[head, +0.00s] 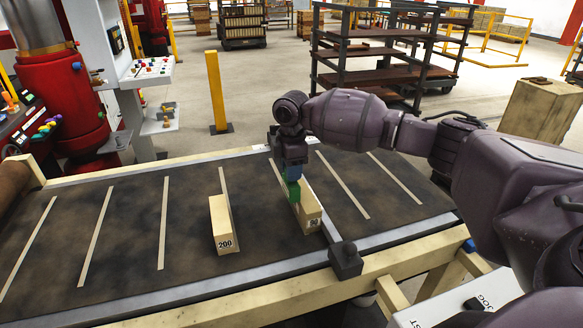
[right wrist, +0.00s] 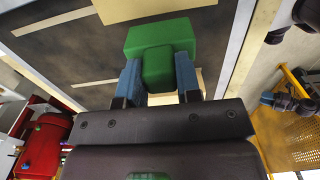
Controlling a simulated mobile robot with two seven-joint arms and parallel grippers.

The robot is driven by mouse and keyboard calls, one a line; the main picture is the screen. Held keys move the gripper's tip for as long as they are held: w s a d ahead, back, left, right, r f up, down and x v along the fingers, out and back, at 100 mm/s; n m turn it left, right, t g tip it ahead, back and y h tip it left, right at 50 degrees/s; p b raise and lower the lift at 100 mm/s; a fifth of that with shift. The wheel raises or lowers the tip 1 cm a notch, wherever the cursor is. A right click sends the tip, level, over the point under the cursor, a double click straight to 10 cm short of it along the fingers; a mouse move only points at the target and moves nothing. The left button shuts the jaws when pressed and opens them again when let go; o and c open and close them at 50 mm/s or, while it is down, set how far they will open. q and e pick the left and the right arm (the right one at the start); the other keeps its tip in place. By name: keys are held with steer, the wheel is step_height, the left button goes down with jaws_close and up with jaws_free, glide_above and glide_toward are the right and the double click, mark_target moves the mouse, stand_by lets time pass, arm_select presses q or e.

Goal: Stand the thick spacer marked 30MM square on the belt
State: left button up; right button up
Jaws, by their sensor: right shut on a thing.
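My right gripper (head: 292,174) points down over the belt (head: 120,250). Its blue fingers are shut on a green spacer (head: 294,191). In the right wrist view the green spacer (right wrist: 160,37) shows as a wide block with a narrower grip between the fingers (right wrist: 158,70). No 30MM mark can be read on it. A long pale block (head: 310,213) with a small, hard-to-read number label lies just under and in front of the spacer. I cannot tell whether the spacer touches it or the belt. My left gripper is not in view.
Another pale block marked 200 (head: 221,226) lies to the left on the belt. Pale cross lines mark the belt. A dark box (head: 345,260) sits on the near rail. A yellow post (head: 216,92) and rack (head: 375,50) stand behind. The belt's left part is clear.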

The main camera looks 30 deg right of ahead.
steer(key=shift+f, duration=3.55)
steer(key=shift+f, duration=0.15)
steer(key=o, duration=0.9)
steer(key=shift+o, duration=0.2)
